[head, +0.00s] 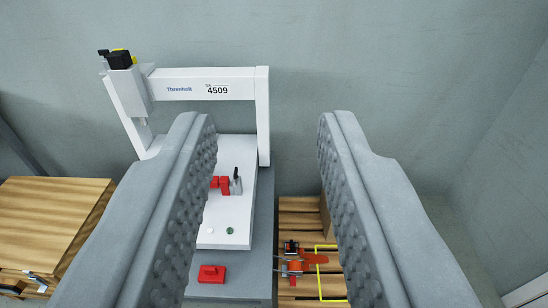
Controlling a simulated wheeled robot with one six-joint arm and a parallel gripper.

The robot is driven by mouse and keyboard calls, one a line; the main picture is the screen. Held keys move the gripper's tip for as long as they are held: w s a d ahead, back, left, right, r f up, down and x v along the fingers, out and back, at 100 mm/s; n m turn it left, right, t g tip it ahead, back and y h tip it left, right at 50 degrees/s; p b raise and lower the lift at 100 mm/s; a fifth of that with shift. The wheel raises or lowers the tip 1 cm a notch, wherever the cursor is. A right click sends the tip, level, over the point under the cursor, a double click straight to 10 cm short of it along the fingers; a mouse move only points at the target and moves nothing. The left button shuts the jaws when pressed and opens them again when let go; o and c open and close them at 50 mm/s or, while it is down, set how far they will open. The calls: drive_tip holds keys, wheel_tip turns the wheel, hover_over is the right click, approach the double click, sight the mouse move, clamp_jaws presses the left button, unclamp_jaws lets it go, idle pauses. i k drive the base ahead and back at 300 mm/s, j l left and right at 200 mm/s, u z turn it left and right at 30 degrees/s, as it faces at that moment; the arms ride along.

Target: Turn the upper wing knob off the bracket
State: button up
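My gripper (268,122) is open and empty, its two grey studded fingers wide apart in the foreground. A white gantry (264,125) stands beyond them, with "4509" on its beam. A small dark piece (103,52) sticks out left of the block. It may be a wing knob, but it is too small to tell. I cannot clearly make out the bracket. The left finger hides part of the gantry's lower left side.
The white bed (240,149) holds a red part (222,184) and a grey block with a black handle (236,180). A red object (211,274) lies in front. A wooden table (45,215) stands left. An orange tool (295,265) lies on a wooden surface at right.

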sight(101, 53)
drive_tip(key=k+j+u, duration=0.15)
drive_tip(key=j, duration=0.25)
drive_tip(key=k+j+u, duration=0.15)
drive_tip(key=j, duration=0.3)
drive_tip(key=j+u, duration=0.15)
drive_tip(key=j, duration=0.25)
